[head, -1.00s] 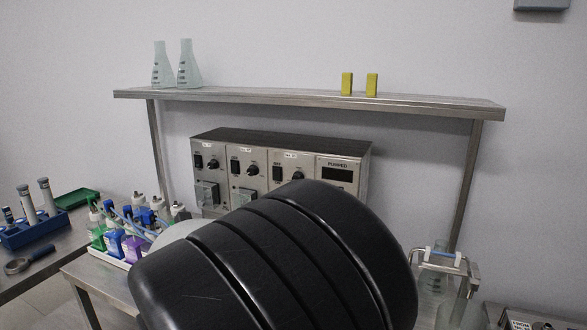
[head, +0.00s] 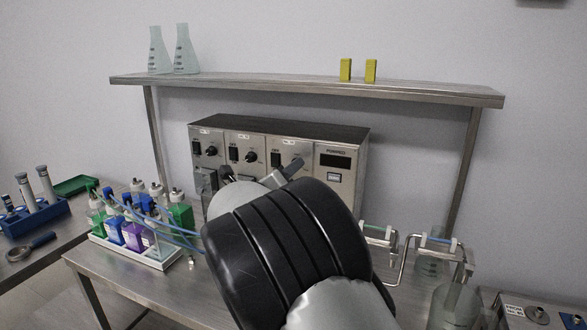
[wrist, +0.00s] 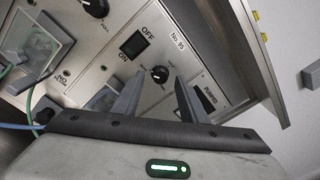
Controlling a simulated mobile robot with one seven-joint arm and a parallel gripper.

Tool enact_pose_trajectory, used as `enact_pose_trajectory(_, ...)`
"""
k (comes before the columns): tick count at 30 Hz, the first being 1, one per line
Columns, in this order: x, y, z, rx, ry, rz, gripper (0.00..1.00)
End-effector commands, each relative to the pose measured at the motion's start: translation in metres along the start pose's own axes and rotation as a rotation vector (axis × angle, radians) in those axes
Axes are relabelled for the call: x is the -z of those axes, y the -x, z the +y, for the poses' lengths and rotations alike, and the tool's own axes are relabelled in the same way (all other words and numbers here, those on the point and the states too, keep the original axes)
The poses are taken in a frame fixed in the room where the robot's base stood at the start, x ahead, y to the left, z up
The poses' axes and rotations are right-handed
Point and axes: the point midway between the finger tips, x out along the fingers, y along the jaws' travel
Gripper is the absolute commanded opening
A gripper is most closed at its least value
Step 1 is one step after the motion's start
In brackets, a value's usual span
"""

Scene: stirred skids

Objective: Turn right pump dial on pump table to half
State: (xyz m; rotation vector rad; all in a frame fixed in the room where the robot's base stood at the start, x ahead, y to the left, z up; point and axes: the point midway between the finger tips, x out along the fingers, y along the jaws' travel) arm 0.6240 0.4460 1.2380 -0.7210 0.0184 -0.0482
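The pump unit (head: 340,190) is a steel-faced box with a dark top on the pump table (head: 85,262). Its left dial (head: 211,151) and middle dial (head: 250,157) show in the head view. The right dial (wrist: 160,73) is a small black knob beside an ON/OFF switch (wrist: 133,45) in the wrist view; in the head view my gripper (head: 292,170) partly covers it. My gripper (wrist: 159,82) is open and empty, its two fingers pointing at the panel. The right dial appears between the fingertips; I cannot tell whether they touch it.
A shelf (head: 300,88) with flasks (head: 186,50) and yellow boxes (head: 345,69) runs above the pump unit. A bottle tray (head: 150,257) with blue tubing stands left. Glassware on a metal frame (head: 400,262) stands right. My arm hides the table's middle.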

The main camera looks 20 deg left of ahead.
Motion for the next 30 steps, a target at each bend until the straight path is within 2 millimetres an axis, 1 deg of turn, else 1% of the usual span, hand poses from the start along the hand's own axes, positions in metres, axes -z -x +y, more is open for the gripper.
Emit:
enact_pose_trajectory(1, 0.0, -0.006, -0.001, 0.002, -0.001, 0.0, 0.39)
enact_pose_trajectory(3, 0.0, -0.012, 0.0, 0.001, 0.0, 0.001, 0.39)
enact_pose_trajectory(6, 0.0, -0.016, 0.0, 0.0, -0.001, 0.0, 0.39)
enact_pose_trajectory(14, 0.0, -0.017, 0.0, 0.0, -0.001, 0.0, 0.39)
enact_pose_trajectory(17, 0.0, -0.017, 0.0, 0.0, -0.001, 0.0, 0.24)
enact_pose_trajectory(21, 0.0, -0.017, 0.0, 0.0, -0.001, 0.0, 0.0)
enact_pose_trajectory(30, 0.001, -0.016, 0.001, -0.001, -0.031, 0.002, 0.0)
